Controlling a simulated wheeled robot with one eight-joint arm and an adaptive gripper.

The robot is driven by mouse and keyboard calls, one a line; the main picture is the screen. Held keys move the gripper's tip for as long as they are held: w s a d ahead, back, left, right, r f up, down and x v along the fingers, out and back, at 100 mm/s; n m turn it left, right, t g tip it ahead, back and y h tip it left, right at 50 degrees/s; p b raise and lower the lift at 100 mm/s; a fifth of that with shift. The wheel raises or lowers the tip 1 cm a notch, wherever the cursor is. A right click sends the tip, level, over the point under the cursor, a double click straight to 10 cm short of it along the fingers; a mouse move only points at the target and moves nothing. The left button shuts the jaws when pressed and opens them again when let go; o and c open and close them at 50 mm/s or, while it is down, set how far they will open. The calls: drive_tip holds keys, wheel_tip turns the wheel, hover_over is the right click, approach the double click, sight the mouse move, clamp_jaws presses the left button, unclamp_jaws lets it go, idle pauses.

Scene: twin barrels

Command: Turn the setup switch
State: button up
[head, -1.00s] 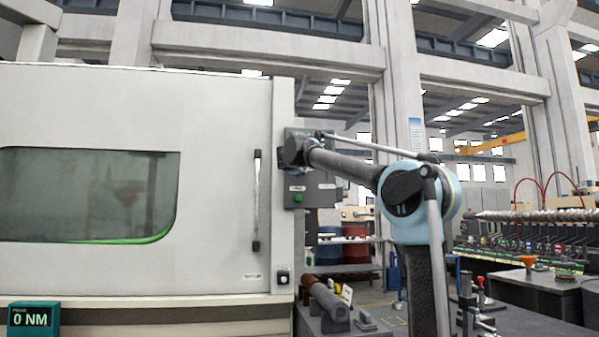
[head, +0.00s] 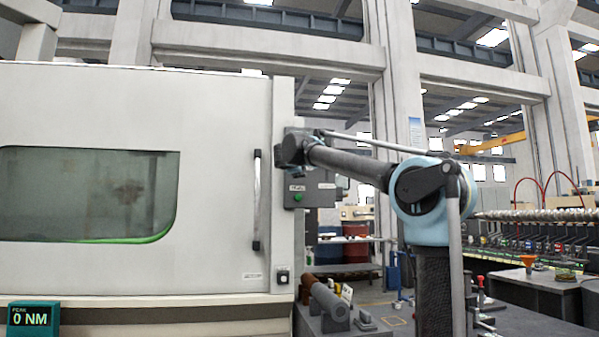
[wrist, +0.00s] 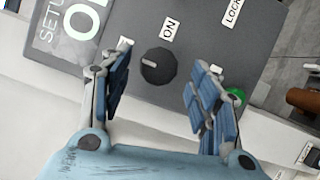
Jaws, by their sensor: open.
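The setup switch (wrist: 159,66) is a round, black, ridged knob on a dark grey panel (wrist: 205,30). In the wrist view it lies between my gripper's two blue-padded fingers. My gripper (wrist: 160,78) is open, with a finger on either side and gaps to the knob. I cannot tell how far the fingertips are from the panel. "SETUP" lettering, an "ON" label (wrist: 170,29) and a "LOCK" label (wrist: 233,11) surround the knob. In the head view my gripper (head: 291,152) is at the panel (head: 318,190), and my arm hides the knob.
A green button (wrist: 236,95) sits close beside the right finger; it also shows in the head view (head: 298,197). A white machine door (head: 225,180) with a vertical handle (head: 257,200) is left of the panel. Below, a bench holds a grey cylinder (head: 330,303).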

drive_tip(key=s, duration=0.8)
drive_tip(key=shift+a+f, duration=0.2)
drive_tip(key=shift+a, duration=0.25)
drive_tip(key=shift+s, duration=0.1)
drive_tip(key=s+d+f+m+g+h, duration=0.1)
drive_tip(key=s+d+f+m+g, duration=0.25)
drive_tip(key=d+f, duration=0.65)
drive_tip(key=s+d+f+m+g+h, duration=0.25)
drive_tip(key=s+d+f, duration=0.25)
drive_tip(key=d+f, duration=0.45)
drive_tip(key=s+d+f+m+g+h, duration=0.1)
drive_tip(key=s+d+f+m+g, duration=0.25)
drive_tip(key=d+f, duration=0.7)
drive_tip(key=s+f+m+g+y, duration=0.2)
drive_tip(key=s+f+m, duration=0.1)
drive_tip(key=s+f, duration=0.6)
drive_tip(key=s+a+f+m+g+y, duration=0.1)
drive_tip(key=s+f+m+g+y, duration=0.1)
drive_tip(key=s+f, duration=0.8)
drive_tip(key=s+f+m+g+y, duration=0.2)
drive_tip(key=s+f, duration=0.7)
drive_tip(key=f, duration=1.3)
drive_tip(key=shift+s+a+m, duration=0.15)
drive_tip(key=shift+s+m, duration=0.15)
drive_tip(key=shift+m, duration=0.65)
